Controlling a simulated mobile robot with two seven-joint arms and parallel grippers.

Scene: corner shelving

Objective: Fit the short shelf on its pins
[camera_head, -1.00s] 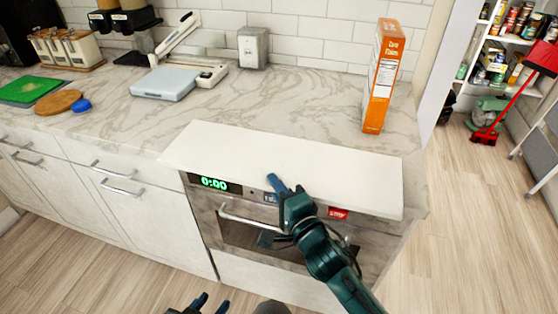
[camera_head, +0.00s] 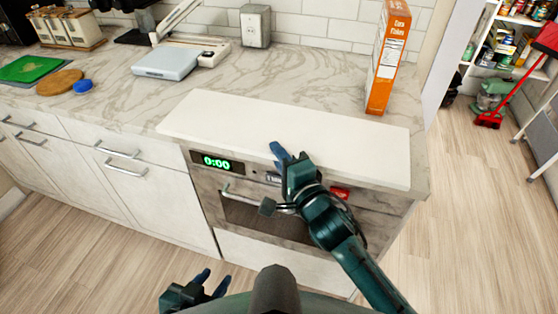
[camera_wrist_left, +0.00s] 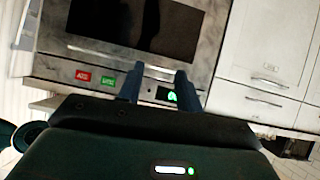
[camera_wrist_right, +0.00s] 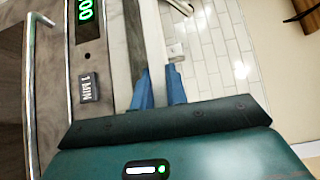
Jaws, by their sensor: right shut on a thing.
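The short shelf is a white flat board (camera_head: 300,135) over the front of the marble counter, above the oven. Its front edge lies along the counter's front edge; I cannot tell whether it rests on the counter or is just above it. My right gripper (camera_head: 279,152) is shut on the board's front edge near its middle. The right wrist view shows the board's edge (camera_wrist_right: 153,45) between the fingers (camera_wrist_right: 160,88). My left gripper (camera_head: 213,282) is open and empty, low in front of the oven. Its parted fingers (camera_wrist_left: 158,82) point at the oven front. No pins are visible.
An orange cereal box (camera_head: 388,60) stands behind the board's right end. The oven (camera_head: 270,205) is below. A shelving unit with jars (camera_head: 500,60) stands at the far right.

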